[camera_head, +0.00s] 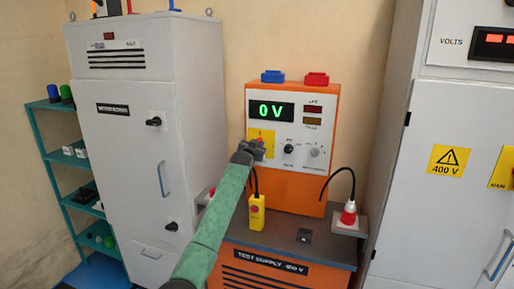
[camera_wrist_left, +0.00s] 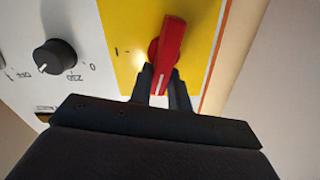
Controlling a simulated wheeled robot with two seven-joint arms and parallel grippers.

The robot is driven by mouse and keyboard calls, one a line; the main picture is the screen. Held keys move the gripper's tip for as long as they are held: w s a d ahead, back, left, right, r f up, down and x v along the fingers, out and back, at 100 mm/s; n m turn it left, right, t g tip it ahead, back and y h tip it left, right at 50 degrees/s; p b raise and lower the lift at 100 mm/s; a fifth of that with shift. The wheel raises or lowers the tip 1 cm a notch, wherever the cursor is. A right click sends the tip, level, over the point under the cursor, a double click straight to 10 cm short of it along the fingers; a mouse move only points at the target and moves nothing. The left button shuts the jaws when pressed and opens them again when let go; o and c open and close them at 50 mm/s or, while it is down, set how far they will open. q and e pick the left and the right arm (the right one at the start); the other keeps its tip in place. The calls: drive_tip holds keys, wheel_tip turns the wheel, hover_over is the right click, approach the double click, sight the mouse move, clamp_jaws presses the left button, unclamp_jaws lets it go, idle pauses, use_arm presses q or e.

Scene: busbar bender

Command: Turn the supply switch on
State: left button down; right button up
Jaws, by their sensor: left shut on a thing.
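The orange test supply (camera_head: 329,190) stands on a grey cart, and its green display (camera_head: 271,110) reads 0 V. The supply switch is a red handle (camera_wrist_left: 170,42) on a yellow plate (camera_wrist_left: 205,35), seen close in the left wrist view. In the head view the yellow plate (camera_head: 262,135) is partly hidden by my left gripper (camera_head: 256,147). In the left wrist view my left gripper (camera_wrist_left: 162,85) has its two fingers on either side of the red handle's lower end and is shut on it. My right gripper is not in view.
A black knob (camera_wrist_left: 54,56) sits beside the yellow plate, and more knobs (camera_head: 288,149) are on the panel. A yellow pendant (camera_head: 257,213) hangs below. A red plug (camera_head: 349,213) stands at right. Grey cabinets (camera_head: 140,150) flank the supply.

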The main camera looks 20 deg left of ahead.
use_arm(q)
drive_tip(key=m, duration=0.5)
drive_tip(key=d+f+m, duration=0.1)
drive_tip(key=m, duration=0.4)
drive_tip(key=f+m, duration=0.1)
drive_tip(key=m, duration=0.4)
drive_tip(key=shift+d+f+b, duration=0.1)
drive_tip(key=shift+d+b, duration=0.25)
drive_tip(key=shift+b, duration=0.05)
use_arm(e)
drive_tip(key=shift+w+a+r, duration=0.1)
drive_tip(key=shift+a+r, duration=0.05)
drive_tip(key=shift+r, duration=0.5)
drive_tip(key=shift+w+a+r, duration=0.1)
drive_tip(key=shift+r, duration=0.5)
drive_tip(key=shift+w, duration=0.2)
use_arm(q)
drive_tip(key=shift+f, duration=0.1)
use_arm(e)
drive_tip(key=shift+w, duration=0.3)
